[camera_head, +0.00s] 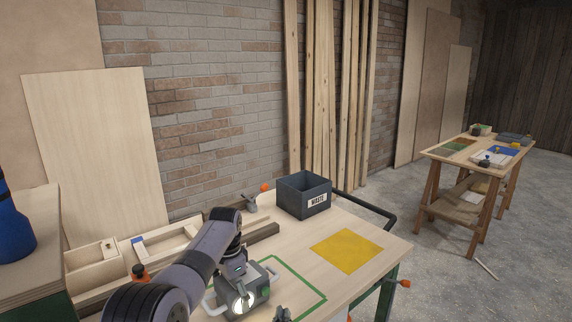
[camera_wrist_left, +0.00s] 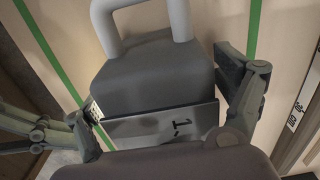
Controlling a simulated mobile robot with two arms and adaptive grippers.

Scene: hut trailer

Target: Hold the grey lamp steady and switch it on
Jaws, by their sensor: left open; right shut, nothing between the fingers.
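The grey lamp (camera_head: 259,285) stands on the workbench inside a green outline (camera_head: 309,281). Its front shows bright white round patches; I cannot tell for sure whether they are lit. In the left wrist view the lamp's grey body (camera_wrist_left: 155,75) has a pale handle at the top and a dark plate with a small mark. My left gripper (camera_wrist_left: 165,95) is open, with one finger on each side of the lamp; firm contact is not clear. In the head view my left arm covers part of the lamp. My right gripper (camera_head: 283,314) is shut and empty, just right of the lamp at the bottom edge.
A dark waste bin (camera_head: 304,196) stands at the back of the workbench. A yellow square (camera_head: 346,251) lies flat to the right, with clear bench around it. Wooden trays (camera_head: 94,268) are at the left. A second table (camera_head: 462,158) stands far right.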

